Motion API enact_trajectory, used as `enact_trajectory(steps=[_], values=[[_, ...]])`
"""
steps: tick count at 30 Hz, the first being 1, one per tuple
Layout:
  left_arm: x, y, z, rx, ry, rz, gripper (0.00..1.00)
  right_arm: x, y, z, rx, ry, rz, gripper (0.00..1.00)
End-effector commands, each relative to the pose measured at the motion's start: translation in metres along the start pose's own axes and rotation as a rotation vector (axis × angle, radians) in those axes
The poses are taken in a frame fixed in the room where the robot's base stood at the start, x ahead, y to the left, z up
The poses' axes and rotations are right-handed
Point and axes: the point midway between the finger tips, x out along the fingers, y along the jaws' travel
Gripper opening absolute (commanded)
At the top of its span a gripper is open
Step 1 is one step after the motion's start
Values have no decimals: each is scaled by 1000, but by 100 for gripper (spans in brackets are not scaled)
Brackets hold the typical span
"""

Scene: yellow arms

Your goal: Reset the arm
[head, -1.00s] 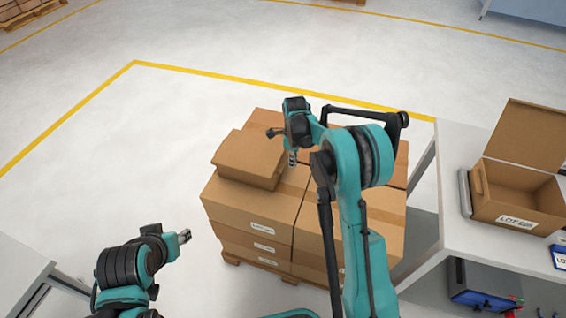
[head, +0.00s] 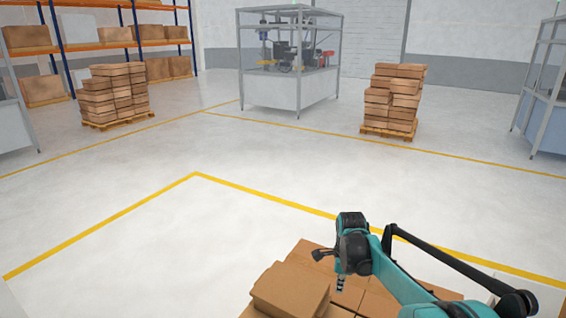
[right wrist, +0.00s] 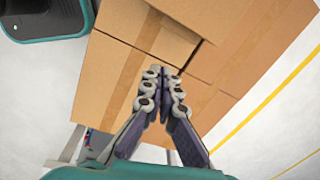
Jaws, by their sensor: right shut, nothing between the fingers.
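My right arm (head: 385,280) is teal and black and comes in from the lower right of the head view. My right gripper (head: 340,286) points down above the stacked cardboard boxes (head: 345,302). In the right wrist view the fingertips of my right gripper (right wrist: 164,72) meet with nothing between them, and the taped box tops (right wrist: 125,75) lie beyond. My left arm and gripper are out of the head view.
A single box (head: 290,289) sits on top of the stack, left of my right gripper. Farther off stand two box-laden pallets (head: 113,95) (head: 392,98), a glazed machine cabinet (head: 290,60) and orange shelving (head: 95,42). Yellow lines (head: 100,225) mark the open floor.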

Motion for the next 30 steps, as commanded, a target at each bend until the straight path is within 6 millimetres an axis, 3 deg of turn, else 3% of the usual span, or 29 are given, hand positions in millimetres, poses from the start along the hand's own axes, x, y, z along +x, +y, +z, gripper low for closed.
enact_trajectory(steps=[1, 6, 12, 16, 21, 25, 30], values=[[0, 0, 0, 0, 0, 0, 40, -18, 15, -3, -94, -6, -28, 0], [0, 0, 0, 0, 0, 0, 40, -64, 63, -15, -460, -4, -138, 0], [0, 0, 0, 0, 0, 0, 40, -94, 127, -30, -885, 49, -268, 0], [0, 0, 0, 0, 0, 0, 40, -101, 168, -40, -1157, 115, -349, 0], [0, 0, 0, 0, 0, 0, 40, -94, 217, -53, -1484, 230, -434, 0], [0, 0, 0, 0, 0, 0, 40, -85, 240, -59, -1663, 312, -474, 0], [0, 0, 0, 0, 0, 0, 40, -77, 253, -62, -1776, 370, -494, 0]])
